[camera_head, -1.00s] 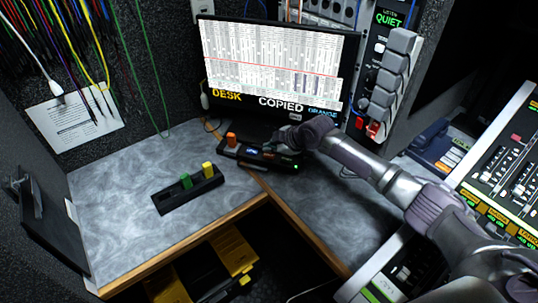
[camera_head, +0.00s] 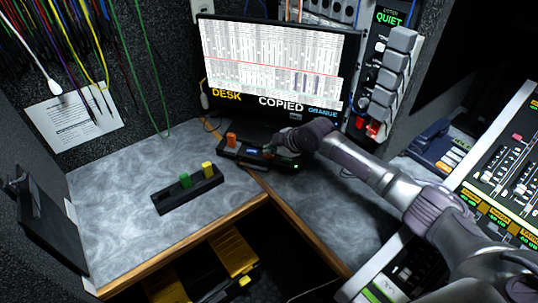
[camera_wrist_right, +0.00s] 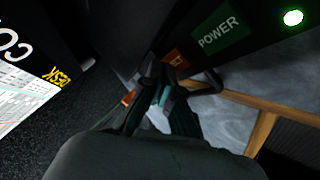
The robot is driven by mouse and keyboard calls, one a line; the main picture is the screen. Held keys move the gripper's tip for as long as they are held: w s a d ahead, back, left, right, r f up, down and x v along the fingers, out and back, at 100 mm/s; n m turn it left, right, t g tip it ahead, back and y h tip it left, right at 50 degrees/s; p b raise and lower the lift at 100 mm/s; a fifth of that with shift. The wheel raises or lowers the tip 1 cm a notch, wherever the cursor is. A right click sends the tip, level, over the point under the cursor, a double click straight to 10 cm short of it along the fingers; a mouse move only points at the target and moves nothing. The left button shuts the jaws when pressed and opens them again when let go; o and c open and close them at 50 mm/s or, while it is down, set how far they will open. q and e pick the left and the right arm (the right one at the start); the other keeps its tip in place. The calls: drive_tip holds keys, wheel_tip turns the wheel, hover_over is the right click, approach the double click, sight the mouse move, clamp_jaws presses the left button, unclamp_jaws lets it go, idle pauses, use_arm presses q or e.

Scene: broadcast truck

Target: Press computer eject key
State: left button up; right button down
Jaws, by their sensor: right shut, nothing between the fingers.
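The computer is a low black box (camera_head: 232,152) on the desk below the monitor. It has a small lit display and a green light at its right end. An orange block stands upright at its left end. My right gripper (camera_head: 272,151) is shut and empty at the box's top, right of the display. I cannot tell whether the fingertips touch the orange key. My left gripper is not in view.
The monitor (camera_head: 275,60) behind shows DESK, COPIED and ORANGE. A black holder (camera_head: 165,203) with a green and a yellow block lies at the left on the grey desk (camera_head: 110,200). A mixing console (camera_head: 500,160) stands at the right. The desk's front left is clear.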

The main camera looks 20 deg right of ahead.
sight(270, 156)
drive_tip(key=shift+f, duration=0.45)
idle(0.4)
drive_tip(key=shift+r+p, duration=0.5)
drive_tip(key=shift+r, duration=0.4)
drive_tip(key=shift+r+p, duration=2.1)
drive_tip(key=shift+r, duration=0.4)
